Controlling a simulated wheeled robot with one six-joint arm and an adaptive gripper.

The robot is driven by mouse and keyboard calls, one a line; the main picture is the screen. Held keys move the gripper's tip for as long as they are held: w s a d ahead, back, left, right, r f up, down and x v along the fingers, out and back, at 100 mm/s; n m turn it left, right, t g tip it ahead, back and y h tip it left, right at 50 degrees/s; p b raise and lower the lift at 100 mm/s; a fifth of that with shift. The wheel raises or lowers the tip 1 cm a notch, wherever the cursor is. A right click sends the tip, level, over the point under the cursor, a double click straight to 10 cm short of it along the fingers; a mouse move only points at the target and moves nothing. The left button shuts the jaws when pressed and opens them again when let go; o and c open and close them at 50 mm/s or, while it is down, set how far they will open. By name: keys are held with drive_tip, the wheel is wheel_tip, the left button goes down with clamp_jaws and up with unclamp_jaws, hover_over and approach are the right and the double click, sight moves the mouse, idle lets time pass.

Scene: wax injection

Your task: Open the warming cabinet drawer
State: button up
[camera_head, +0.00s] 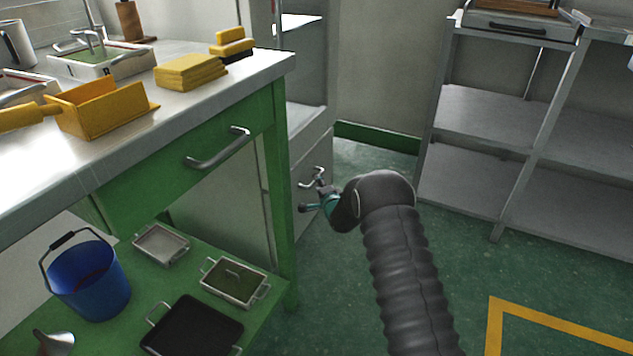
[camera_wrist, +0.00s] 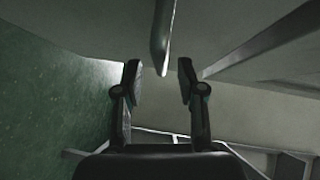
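The warming cabinet is likely the tall grey cabinet behind the green bench in the head view; its low drawer front (camera_head: 310,155) looks flush and shut. The drawer's metal bar handle (camera_head: 313,177) is close by my gripper (camera_head: 312,195), which is partly hidden by my arm. In the wrist view, my gripper (camera_wrist: 160,68) has its two fingers apart with nothing between the tips. The handle bar (camera_wrist: 163,35) is just beyond the fingertips, roughly in line with the gap. No contact shows.
A green bench drawer with its own handle (camera_head: 218,148) is left of my arm. Below it, a shelf holds a blue bucket (camera_head: 90,280) and trays. Grey shelving (camera_head: 480,120) stands at the right. Green floor (camera_head: 460,270) is clear between.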

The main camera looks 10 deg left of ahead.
drive_tip(key=shift+x, duration=1.5)
clamp_jaws()
